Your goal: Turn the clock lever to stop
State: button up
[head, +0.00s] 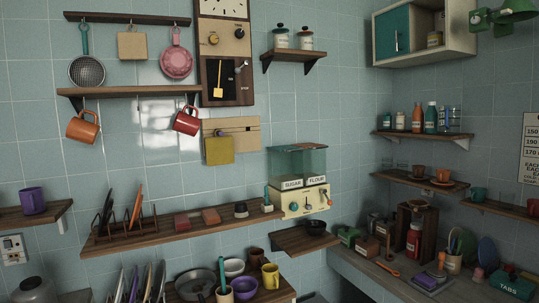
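A tall wall clock (205,60) in wood and cream hangs at the upper centre left, its top cut off by the picture edge. Its lower dark panel holds a yellow pendulum (218,78). A small lever (242,67) with a pale end sits right of the pendulum; its exact angle is too small to tell. A small label (243,88), too small to read surely, is below it. A round dark knob (239,34) and a dial (213,38) are above. My gripper is not in view.
A shelf with mugs hanging under it (130,91) runs left of the clock. A jar shelf (293,57) is to its right. A long shelf with a plate rack (180,233) and a sugar and flour dispenser (303,203) are lower. A counter (400,283) is at lower right.

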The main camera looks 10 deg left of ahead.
aim_at(237, 70)
jog(key=i+u, duration=0.2)
jog(key=i, duration=0.2)
jog(key=i+l+u, duration=0.15)
jog(key=i, duration=0.25)
jog(key=i+l+u, duration=0.2)
jog(key=i, duration=0.25)
jog(key=i+l+u, duration=0.15)
jog(key=i, duration=0.25)
